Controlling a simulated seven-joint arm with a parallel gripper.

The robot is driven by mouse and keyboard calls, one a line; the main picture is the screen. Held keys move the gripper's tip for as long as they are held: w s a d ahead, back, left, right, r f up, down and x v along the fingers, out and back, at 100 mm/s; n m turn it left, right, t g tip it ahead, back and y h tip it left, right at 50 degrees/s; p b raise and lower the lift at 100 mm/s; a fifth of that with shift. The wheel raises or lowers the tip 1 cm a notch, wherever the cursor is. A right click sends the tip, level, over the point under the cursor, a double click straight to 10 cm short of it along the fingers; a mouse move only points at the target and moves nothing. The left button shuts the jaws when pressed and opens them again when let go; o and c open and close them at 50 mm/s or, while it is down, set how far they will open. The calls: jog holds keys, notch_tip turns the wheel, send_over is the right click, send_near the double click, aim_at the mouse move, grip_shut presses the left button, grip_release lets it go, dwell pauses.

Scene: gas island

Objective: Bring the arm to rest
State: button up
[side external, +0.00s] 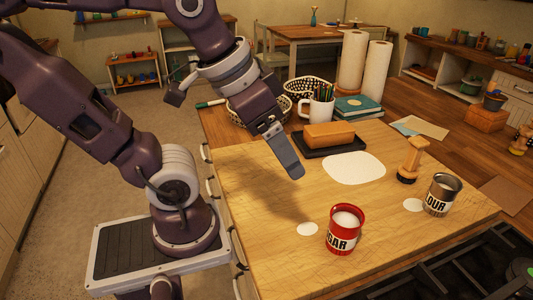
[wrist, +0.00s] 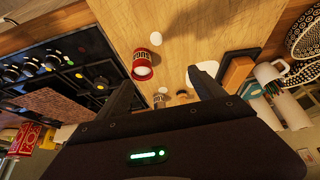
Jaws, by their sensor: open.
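My gripper (side external: 285,158) hangs above the left part of the wooden worktop (side external: 250,240) in the side view, pointing down and to the right. It touches nothing that I can see. In the wrist view its two dark fingers (wrist: 163,88) are spread apart with nothing held between them. The red sugar canister (side external: 344,230) stands upright near the front of the worktop, and it also shows in the wrist view (wrist: 141,68). The grey flour canister (side external: 441,195) stands upright at the right.
A loaf-shaped wooden block (side external: 329,135) sits on a black tray (side external: 310,150). A white mug (side external: 318,110) with pencils, patterned bowls, books (side external: 358,106) and paper rolls (side external: 352,62) stand behind. A wooden tamper-like piece (side external: 411,162) stands at right. A black stovetop (wrist: 70,70) borders the worktop.

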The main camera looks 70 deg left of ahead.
jog(key=shift+s+f, duration=0.35)
jog(key=shift+s, duration=0.25)
jog(key=shift+s+f, duration=0.35)
jog(key=shift+s, duration=0.2)
